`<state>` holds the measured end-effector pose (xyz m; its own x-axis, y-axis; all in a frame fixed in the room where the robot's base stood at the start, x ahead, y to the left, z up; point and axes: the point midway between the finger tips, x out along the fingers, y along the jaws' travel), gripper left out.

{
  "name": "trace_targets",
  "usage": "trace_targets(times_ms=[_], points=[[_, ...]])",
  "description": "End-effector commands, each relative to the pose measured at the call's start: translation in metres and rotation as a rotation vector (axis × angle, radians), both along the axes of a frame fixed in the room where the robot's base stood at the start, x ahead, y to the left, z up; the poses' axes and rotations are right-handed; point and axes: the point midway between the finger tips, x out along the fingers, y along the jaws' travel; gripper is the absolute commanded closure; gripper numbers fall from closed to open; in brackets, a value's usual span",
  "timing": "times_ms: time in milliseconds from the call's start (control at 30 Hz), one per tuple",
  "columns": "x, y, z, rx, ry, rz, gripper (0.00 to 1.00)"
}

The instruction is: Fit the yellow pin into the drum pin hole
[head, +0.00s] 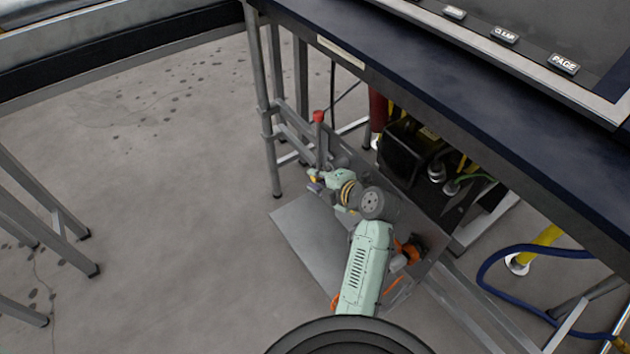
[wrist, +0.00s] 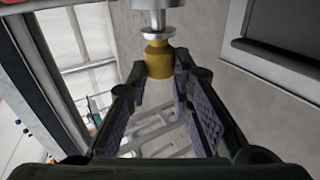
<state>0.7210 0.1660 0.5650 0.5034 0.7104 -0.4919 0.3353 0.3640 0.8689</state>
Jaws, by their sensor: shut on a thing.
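The yellow pin (wrist: 159,62) shows at the top middle of the wrist view, between my fingertips. My gripper (wrist: 160,72) is shut on it, with purple ribbed pads on both fingers. A silver flange and a thicker metal cylinder (wrist: 152,18) stand directly beyond the pin in line with it. I cannot tell whether they are part of the pin or of another fitting. In the head view my gripper (head: 315,183) is small, beside the frame under the table, and the pin cannot be made out. I cannot identify the drum pin hole in either view.
A red-topped grey post (head: 318,135) rises just behind my gripper. A dark-blue table (head: 480,95) overhangs to the right, with metal legs (head: 262,110) near my arm. A grey plate (head: 305,228) lies below. Open floor (head: 150,200) is at left.

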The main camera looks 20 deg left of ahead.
Motion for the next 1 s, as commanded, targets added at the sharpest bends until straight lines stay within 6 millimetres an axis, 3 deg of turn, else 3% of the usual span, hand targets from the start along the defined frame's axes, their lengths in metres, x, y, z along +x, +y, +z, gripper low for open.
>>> trace_targets(times_ms=[600,633,1000], points=[[0.013,-0.01,0.0,0.001,-0.002,-0.001,1.0],[0.012,-0.01,0.001,0.001,-0.001,0.0,0.78],[0.012,-0.01,0.001,0.0,-0.001,-0.001,0.56]])
